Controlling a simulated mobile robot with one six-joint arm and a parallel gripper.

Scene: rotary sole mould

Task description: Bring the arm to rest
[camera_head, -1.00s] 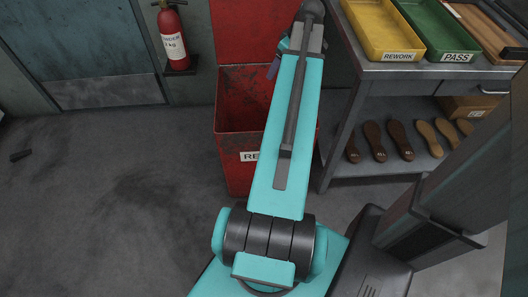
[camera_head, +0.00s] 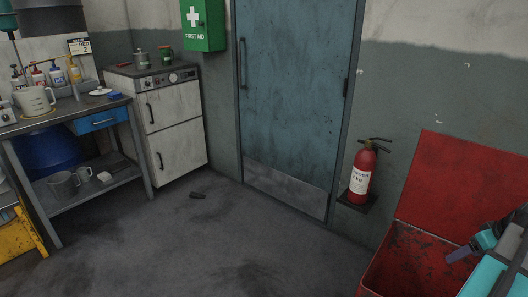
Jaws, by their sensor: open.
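My gripper (camera_head: 460,255) shows at the right edge, over the open red bin (camera_head: 410,262). Its dark jaw end points left, and I see nothing held in it. It is open, though only part of it is visible. My teal arm behind it is cut off by the frame edge.
A red fire extinguisher (camera_head: 362,172) stands on a wall bracket beside the blue door (camera_head: 290,100). A white cabinet (camera_head: 160,115) and a grey workbench (camera_head: 100,105) with bottles and jugs stand at left.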

